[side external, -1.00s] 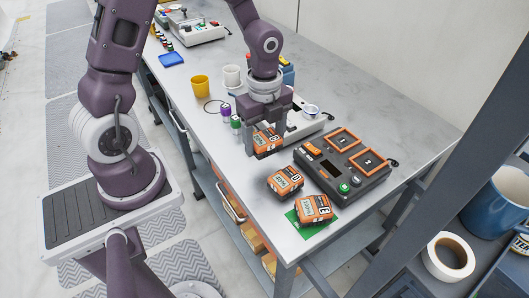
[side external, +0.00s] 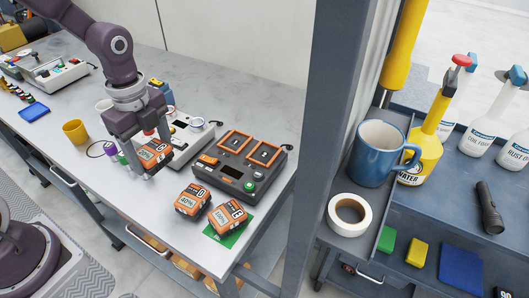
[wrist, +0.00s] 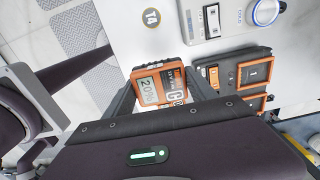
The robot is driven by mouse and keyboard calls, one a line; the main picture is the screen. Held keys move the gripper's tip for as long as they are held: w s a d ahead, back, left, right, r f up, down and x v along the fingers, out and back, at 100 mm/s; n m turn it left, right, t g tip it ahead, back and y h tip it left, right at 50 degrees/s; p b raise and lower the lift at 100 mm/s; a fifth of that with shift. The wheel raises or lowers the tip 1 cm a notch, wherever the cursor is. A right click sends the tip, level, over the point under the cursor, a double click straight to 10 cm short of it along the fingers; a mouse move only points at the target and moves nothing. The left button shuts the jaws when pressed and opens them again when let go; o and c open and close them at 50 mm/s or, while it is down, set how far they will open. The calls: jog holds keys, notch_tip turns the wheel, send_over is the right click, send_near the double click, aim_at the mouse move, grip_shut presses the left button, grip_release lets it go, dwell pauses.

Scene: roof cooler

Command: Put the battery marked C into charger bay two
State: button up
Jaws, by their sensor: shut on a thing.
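My gripper (side external: 148,147) is shut on the orange and black battery marked C (wrist: 160,88), which shows 20% in the wrist view. In the side view the held battery (side external: 154,153) is left of the charger and apart from it. I cannot tell its height above the bench. The dark charger (side external: 229,181) has two orange-framed bays, both empty in the side view. The wrist view shows a 1 on one bay (wrist: 256,72); the other bay (wrist: 252,102) is partly hidden by my gripper.
A battery showing 40% (side external: 192,200) stands in front of the charger. Another showing 100% (side external: 227,216) is on a green mat (side external: 226,239). A grey-white device (side external: 190,138) stands behind the held battery. A yellow cup (side external: 75,132) is at left. A dark post (side external: 335,120) rises at right.

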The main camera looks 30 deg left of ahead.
jog(key=shift+w, duration=0.1)
jog(key=w+d, duration=0.2)
jog(key=w, duration=0.5)
notch_tip(320, 180, up, 4)
send_over(264, 154)
notch_tip(264, 154, down, 10)
jog(key=shift+r, duration=0.15)
jog(key=o, duration=1.8)
